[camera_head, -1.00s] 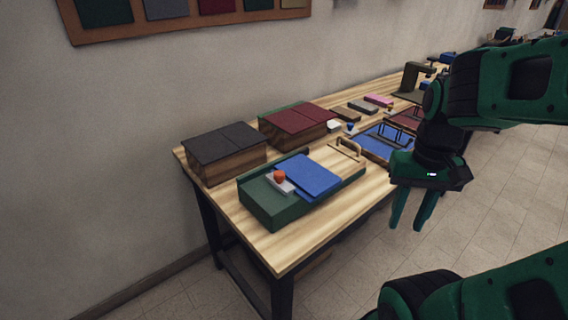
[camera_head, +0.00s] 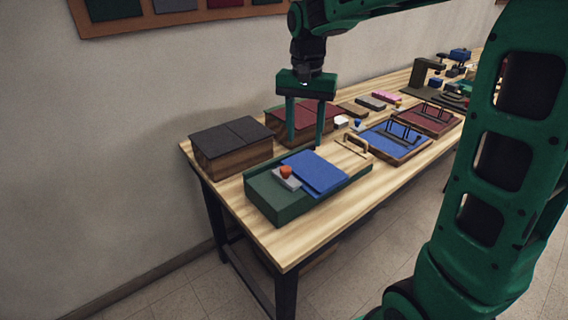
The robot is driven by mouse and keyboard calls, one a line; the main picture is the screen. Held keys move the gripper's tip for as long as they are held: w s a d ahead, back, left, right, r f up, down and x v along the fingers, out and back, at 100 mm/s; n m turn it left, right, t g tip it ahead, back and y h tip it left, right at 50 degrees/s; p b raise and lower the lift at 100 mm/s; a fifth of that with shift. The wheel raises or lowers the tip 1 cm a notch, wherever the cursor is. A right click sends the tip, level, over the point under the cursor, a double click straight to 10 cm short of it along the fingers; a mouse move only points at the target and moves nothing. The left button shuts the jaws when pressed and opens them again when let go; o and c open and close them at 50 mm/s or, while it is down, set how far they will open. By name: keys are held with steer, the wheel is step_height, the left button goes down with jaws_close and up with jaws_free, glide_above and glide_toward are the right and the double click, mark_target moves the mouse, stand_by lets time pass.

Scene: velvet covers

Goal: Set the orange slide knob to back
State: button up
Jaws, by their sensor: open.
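The orange slide knob (camera_head: 286,171) sits on a small pale plate (camera_head: 287,182) near the left end of a green box (camera_head: 262,195) on the table. A blue panel (camera_head: 317,172) covers the box's middle, just right of the knob. My gripper (camera_head: 305,145) points down with its two fingers spread, empty. In the picture its fingertips are above and right of the knob, around the box's back edge and the blue panel. I cannot tell its exact height over the box.
A dark-covered box (camera_head: 232,150) stands behind left, and a red-covered box (camera_head: 330,112) stands behind my gripper. A wooden handle (camera_head: 353,141) is at the green box's right. Blue (camera_head: 385,140) and red (camera_head: 430,122) trays lie further right. The table's front left corner (camera_head: 283,262) is bare.

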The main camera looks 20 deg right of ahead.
mark_target(286, 168)
steer(key=w+a, duration=0.3)
steer(key=a, duration=0.1)
step_height(286, 168, down, 11)
steer(key=shift+d+r, duration=0.1)
stand_by(0.3)
jaws_close()
